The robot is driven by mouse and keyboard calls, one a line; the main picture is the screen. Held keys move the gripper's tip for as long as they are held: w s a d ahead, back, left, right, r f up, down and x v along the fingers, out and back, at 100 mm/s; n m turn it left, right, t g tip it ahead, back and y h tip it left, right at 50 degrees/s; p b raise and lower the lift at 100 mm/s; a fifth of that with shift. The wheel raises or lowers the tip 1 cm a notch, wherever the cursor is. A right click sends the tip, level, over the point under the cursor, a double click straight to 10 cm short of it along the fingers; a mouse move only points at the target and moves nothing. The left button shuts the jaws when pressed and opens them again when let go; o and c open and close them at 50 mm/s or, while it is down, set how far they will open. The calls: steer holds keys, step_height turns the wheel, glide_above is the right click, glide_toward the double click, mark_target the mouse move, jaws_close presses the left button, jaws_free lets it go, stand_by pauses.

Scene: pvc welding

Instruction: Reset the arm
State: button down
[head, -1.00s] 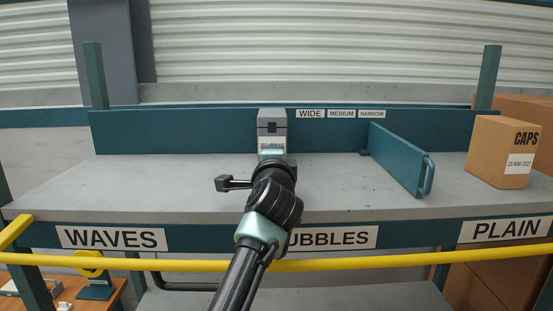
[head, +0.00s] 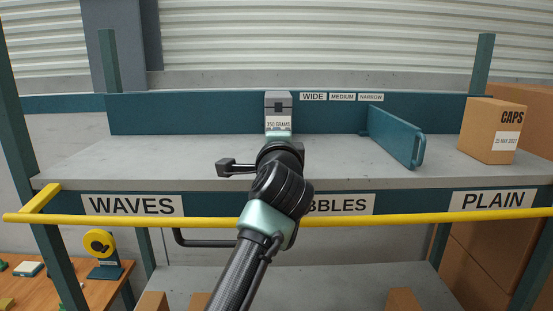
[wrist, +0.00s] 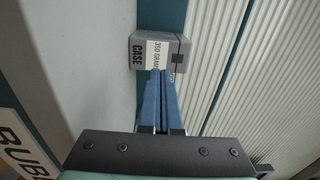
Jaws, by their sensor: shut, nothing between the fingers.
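My gripper (wrist: 161,74) shows in the wrist view as two blue fingers lying together, shut with nothing between them. Its tips point at a small grey case (wrist: 143,55) with a white "350 GRAMS" label. The tips overlap the case's lower edge in the picture, and I cannot tell whether they touch it. In the head view, the grey case (head: 278,99) stands on the shelf against the teal back board. My arm reaches forward over the shelf's front edge towards it, and the wrist hides the fingers there.
The grey shelf (head: 372,172) holds a teal divider with a handle (head: 394,137) and a "CAPS" cardboard box (head: 481,131) at right. A yellow rail (head: 400,220) runs along the front below my arm. A wooden table with a yellow-headed stand (head: 99,243) is at lower left.

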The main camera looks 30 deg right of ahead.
steer(key=shift+s+f+b, duration=0.25)
steer(key=shift+f+b, duration=0.15)
steer(key=shift+f, duration=0.05)
steer(key=shift+s+f+b, duration=0.2)
steer(key=shift+f+b, duration=0.2)
steer(key=shift+f, duration=0.05)
steer(key=shift+s+a+f+b, duration=0.1)
steer(key=shift+s+a+b, duration=0.1)
steer(key=shift+s+b, duration=0.15)
steer(key=s+a, duration=0.1)
steer(key=s+a+r+b, duration=0.1)
steer(key=s, duration=0.1)
steer(key=shift+s+a+r, duration=0.1)
steer(key=shift+s+a, duration=0.15)
steer(key=shift+w+d+f, duration=0.2)
steer(key=shift+w+d, duration=0.1)
steer(key=s+a+r+n+t+y+b, duration=0.1)
steer(key=s+a+n+t+y+b, duration=0.2)
steer(key=s+a+n, duration=0.3)
steer(key=s+a+r+n+t+y+b, duration=0.2)
steer(key=s+a+n+t, duration=0.3)
steer(key=a+n, duration=0.5)
steer(key=s+a+r+n+t+y+b, duration=0.1)
steer(key=s+a+n+t+y+b, duration=0.2)
steer(key=s+a+n, duration=0.4)
steer(key=a+n+y+b, duration=0.1)
steer(key=a+b, duration=0.1)
steer(key=a, duration=0.4)
steer(key=shift+r+t, duration=0.2)
steer(key=shift+t, duration=0.2)
